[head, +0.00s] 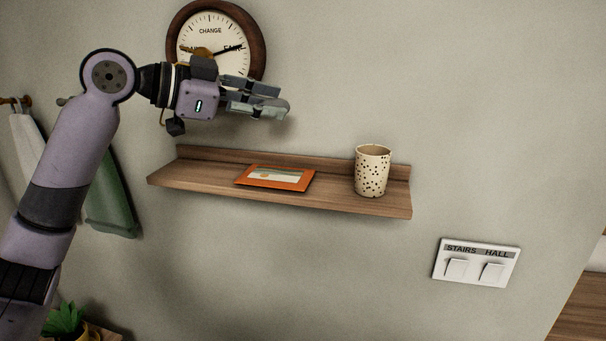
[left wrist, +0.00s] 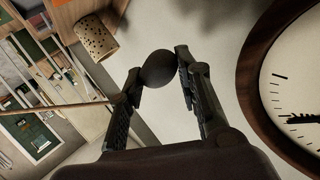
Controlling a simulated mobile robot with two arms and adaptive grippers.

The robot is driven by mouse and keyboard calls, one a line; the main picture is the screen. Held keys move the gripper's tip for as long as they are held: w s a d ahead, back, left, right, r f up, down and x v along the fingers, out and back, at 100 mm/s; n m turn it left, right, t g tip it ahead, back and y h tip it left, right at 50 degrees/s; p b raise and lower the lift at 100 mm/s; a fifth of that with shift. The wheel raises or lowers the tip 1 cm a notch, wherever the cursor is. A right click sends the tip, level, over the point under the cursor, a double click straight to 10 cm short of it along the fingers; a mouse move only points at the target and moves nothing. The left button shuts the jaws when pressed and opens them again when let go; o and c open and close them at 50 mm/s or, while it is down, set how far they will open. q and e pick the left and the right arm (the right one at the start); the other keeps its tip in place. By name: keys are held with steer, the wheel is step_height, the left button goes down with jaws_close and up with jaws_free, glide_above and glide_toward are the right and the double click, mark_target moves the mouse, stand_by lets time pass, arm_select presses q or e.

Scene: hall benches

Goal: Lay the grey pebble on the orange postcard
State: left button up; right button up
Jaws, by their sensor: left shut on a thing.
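My left gripper (head: 273,98) is shut on the grey pebble, up in the air above the shelf and in front of the wall clock's lower right. In the left wrist view the pebble (left wrist: 158,69) looks dark and rounded, pinched between the two fingertips. In the head view I cannot clearly tell the pebble from the fingers. The orange postcard (head: 246,182), with a pale picture panel, lies flat on the middle of the wooden shelf, below the gripper. Nothing rests on it. My right gripper is in neither view.
The wooden shelf (head: 335,203) has a raised back edge. A speckled cup (head: 371,171) stands on its right part, and shows in the left wrist view (left wrist: 95,38). A round wall clock or dial (head: 258,22) hangs above. Light switches (head: 476,264) are lower right. The shelf's left end is bare.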

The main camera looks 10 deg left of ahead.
arm_select(q)
glide_above(269, 176)
step_height(269, 176, down, 6)
steer(key=shift+w+a+r+p, duration=0.1)
steer(key=shift+p, duration=0.2)
steer(key=shift+f, duration=0.3)
step_height(269, 176, down, 3)
steer(key=shift+f+p, duration=0.1)
steer(key=shift+p, duration=0.2)
steer(key=shift+f, duration=0.45)
steer(key=o, duration=1.2)
steer(key=shift+c, duration=0.2)
steer(key=shift+o, duration=0.2)
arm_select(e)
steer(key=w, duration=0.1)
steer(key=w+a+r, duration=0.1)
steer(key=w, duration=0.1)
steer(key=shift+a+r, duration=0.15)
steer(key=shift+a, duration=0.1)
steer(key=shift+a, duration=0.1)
